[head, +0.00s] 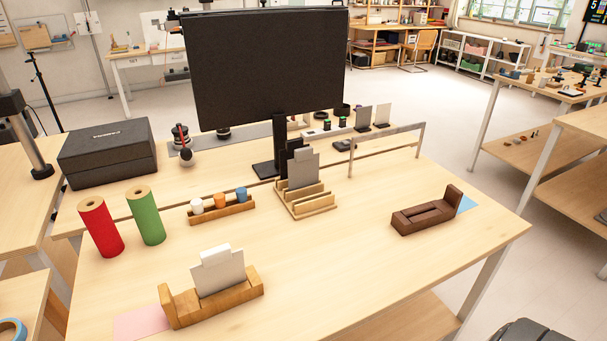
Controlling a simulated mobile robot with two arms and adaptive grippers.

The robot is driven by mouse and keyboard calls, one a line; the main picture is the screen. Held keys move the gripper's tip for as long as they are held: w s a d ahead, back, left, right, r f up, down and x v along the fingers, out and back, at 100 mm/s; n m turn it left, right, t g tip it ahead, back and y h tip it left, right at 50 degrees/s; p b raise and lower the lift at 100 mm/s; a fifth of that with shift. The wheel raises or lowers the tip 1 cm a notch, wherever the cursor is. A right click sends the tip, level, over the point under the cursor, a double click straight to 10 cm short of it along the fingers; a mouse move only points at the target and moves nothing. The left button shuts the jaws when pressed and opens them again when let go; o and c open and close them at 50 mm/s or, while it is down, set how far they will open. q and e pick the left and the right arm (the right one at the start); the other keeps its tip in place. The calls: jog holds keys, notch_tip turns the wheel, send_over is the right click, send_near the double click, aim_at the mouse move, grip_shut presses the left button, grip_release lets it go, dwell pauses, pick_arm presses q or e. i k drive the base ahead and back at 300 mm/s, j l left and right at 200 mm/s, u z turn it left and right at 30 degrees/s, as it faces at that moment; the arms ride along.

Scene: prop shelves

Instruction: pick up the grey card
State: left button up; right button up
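A grey card (303,173) stands upright in a light wooden slotted rack (306,207) near the middle of the table, just in front of the monitor stand. A dark brown wooden holder (420,219) at the right has an empty slot and stands by a blue sheet. Two more greyish cards stand behind the metal rail, a darker one (363,118) and a lighter one (382,115). Neither of my grippers is in view.
A large black monitor (268,68) rises behind the rack. Red (100,228) and green (146,216) cylinders and a small tray of pegs (222,212) stand to the left. A metal rail (388,137) stands behind right. The table's front centre is clear.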

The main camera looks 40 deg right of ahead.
aim_at(302, 169)
jog(key=z, duration=1.95)
jog(key=i+l+u, duration=0.15)
jog(key=u, duration=0.25)
jog(key=i+l+u, duration=0.1)
jog(key=l+u, duration=0.15)
jog(key=u, duration=0.15)
jog(key=l+u, duration=0.25)
jog(key=u, duration=0.2)
jog(key=i+l, duration=0.05)
